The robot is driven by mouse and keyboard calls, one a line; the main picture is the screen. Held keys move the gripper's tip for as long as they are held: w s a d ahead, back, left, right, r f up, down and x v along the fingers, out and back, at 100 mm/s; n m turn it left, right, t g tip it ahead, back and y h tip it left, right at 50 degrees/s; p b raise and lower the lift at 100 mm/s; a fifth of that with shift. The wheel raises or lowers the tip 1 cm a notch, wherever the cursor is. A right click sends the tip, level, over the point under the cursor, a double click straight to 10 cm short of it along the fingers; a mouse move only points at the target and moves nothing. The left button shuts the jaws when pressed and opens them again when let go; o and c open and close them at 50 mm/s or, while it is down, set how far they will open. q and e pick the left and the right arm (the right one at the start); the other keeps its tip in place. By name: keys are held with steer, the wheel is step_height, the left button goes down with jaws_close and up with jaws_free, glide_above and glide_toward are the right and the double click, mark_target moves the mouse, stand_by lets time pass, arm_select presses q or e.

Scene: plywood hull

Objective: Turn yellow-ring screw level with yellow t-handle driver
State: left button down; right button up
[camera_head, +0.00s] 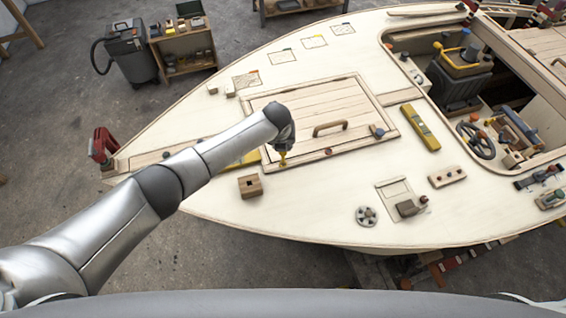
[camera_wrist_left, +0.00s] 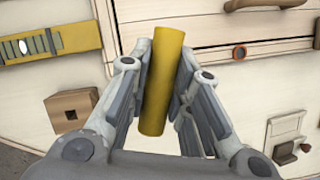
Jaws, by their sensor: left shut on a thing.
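My left gripper (camera_head: 284,150) is over the near left corner of the hatch panel, pointing down. In the left wrist view its fingers (camera_wrist_left: 168,100) are closed around the yellow t-handle driver (camera_wrist_left: 166,85), seen as a thick yellow bar between the finger pads. In the head view a small yellow part of the driver (camera_head: 283,160) shows below the gripper, at the hatch's edge. The driver's tip and the yellow-ring screw are hidden, so I cannot tell whether they touch. My right gripper is not in view.
A wooden block with a hole (camera_head: 250,186) lies near my left gripper. A yellow level (camera_head: 420,127) lies right of the hatch (camera_head: 345,98). A spoked disc (camera_head: 366,216) and switch plate (camera_head: 394,190) are nearer. Bare deck lies between.

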arm_select(q)
steer(key=shift+m, duration=0.4)
steer(key=shift+f+m+g+h+b, duration=0.15)
steer(key=shift+m+h+b, duration=0.15)
steer(key=shift+m+b, duration=0.25)
steer(key=shift+f+m+g+h+b, duration=0.15)
steer(key=shift+m+h+b, duration=0.2)
steer(key=shift+m, duration=0.3)
steer(key=shift+m+h+b, duration=0.35)
steer(key=shift+m+b, duration=0.55)
steer(key=shift+r+m, duration=0.25)
steer(key=shift+m, duration=0.15)
